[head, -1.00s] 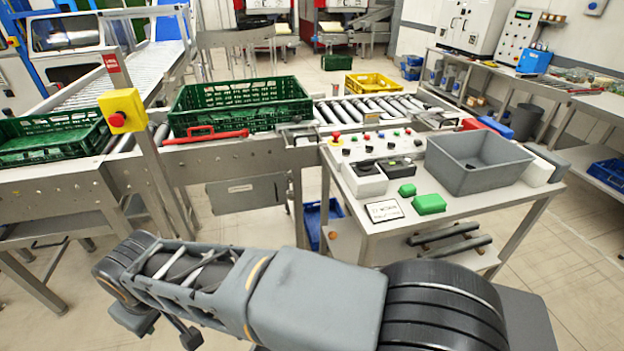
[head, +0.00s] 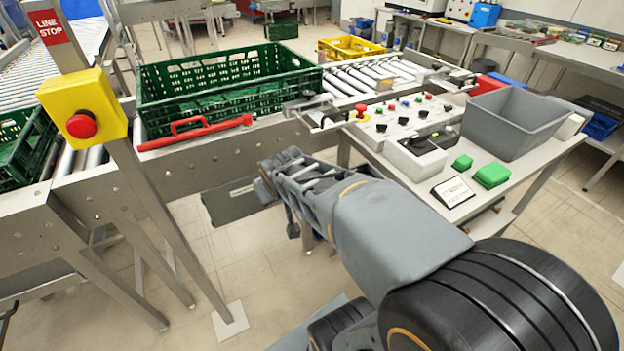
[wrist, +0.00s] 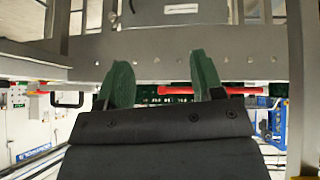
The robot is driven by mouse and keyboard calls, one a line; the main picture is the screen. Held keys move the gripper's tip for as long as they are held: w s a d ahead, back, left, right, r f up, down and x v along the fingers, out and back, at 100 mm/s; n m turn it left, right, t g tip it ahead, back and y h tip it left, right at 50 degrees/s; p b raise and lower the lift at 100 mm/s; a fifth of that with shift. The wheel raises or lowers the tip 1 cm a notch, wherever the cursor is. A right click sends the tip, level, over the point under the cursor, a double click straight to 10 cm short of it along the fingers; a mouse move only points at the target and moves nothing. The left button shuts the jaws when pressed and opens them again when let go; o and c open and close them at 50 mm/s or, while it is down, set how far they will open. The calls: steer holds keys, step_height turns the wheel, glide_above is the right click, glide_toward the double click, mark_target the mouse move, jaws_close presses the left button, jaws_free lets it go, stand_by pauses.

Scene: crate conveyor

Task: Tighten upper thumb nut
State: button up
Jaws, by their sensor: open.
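I cannot make out the upper thumb nut in either view; it is too small or hidden. In the wrist view, my gripper (wrist: 162,82) is open, with two green fingertips apart and nothing between them. The fingertips overlap the grey conveyor side rail (wrist: 260,52), which has a row of small holes; I cannot tell whether they touch it. A red bar (wrist: 172,90) shows behind the fingers. In the head view, the rail (head: 185,172) runs beneath the red-handled bar (head: 195,133). My arm reaches toward it, and its fingers are not clear there.
A green crate (head: 225,78) sits on the conveyor. A yellow post box with a red button (head: 82,112) stands at left. At right, a control table carries green blocks (head: 491,175) and a grey bin (head: 512,118). The floor (head: 240,250) before the conveyor is clear.

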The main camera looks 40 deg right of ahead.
steer(key=w+d+f+n+t+b, duration=0.1)
steer(key=w+d+f+t+b, duration=0.45)
steer(key=d+f+b, duration=0.6)
steer(key=w+d+f+n+t+b, duration=0.1)
steer(key=w+d+f+t+b, duration=0.5)
steer(key=d+f+b, duration=0.6)
steer(key=w+d+f+b, duration=0.1)
steer(key=w+b, duration=0.1)
steer(key=w, duration=1.1)
steer(key=shift+w+f+g+h, duration=0.15)
steer(key=shift+w+g+h, duration=0.15)
steer(key=shift+w+g, duration=0.1)
steer(key=shift+c, duration=0.2)
steer(key=c, duration=0.9)
